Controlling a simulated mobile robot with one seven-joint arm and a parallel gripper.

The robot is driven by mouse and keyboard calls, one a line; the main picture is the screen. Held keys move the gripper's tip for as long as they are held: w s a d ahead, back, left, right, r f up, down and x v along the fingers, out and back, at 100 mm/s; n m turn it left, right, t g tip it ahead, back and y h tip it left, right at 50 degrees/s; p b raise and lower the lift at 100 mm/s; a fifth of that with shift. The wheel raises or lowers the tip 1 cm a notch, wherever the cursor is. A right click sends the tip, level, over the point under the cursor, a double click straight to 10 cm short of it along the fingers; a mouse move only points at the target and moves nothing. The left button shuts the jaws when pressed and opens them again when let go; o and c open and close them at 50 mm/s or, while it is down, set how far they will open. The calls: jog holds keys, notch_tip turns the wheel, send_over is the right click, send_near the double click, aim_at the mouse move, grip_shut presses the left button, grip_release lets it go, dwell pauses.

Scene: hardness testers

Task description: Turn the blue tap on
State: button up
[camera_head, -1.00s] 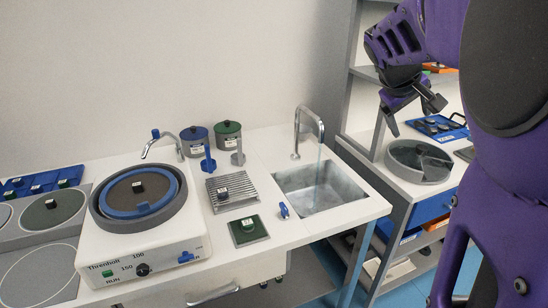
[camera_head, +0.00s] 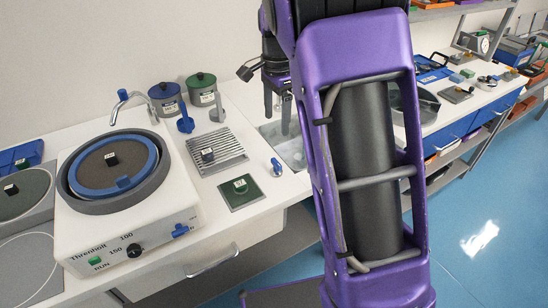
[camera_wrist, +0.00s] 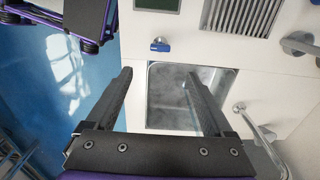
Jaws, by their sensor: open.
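A small blue-handled tap (camera_head: 276,167) sits on the white worktop at the front-left of the steel sink. In the wrist view its blue handle (camera_wrist: 160,46) is just beyond the sink edge, ahead of my fingertips. My gripper (camera_head: 278,120) is open and empty, pointing down over the sink, behind and apart from the blue tap. In the wrist view the fingers (camera_wrist: 157,76) span the sink (camera_wrist: 165,105). The chrome spout (camera_wrist: 257,122) shows at the sink's side in the wrist view; my arm hides it in the head view.
Left of the tap lie a green plate (camera_head: 240,191) and a slatted rack (camera_head: 214,150). A blue-tipped bent spout (camera_head: 123,95) stands at the grinding machine (camera_head: 130,222). Two lidded pots (camera_head: 201,89) stand at the wall. Blue floor (camera_head: 485,240) lies open at right.

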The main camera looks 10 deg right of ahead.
aim_at(276, 162)
notch_tip(276, 162, down, 14)
jog(key=shift+f+b, duration=0.1)
jog(key=shift+b, duration=1.05)
jog(key=c, duration=1.4)
jog(key=shift+o, duration=0.2)
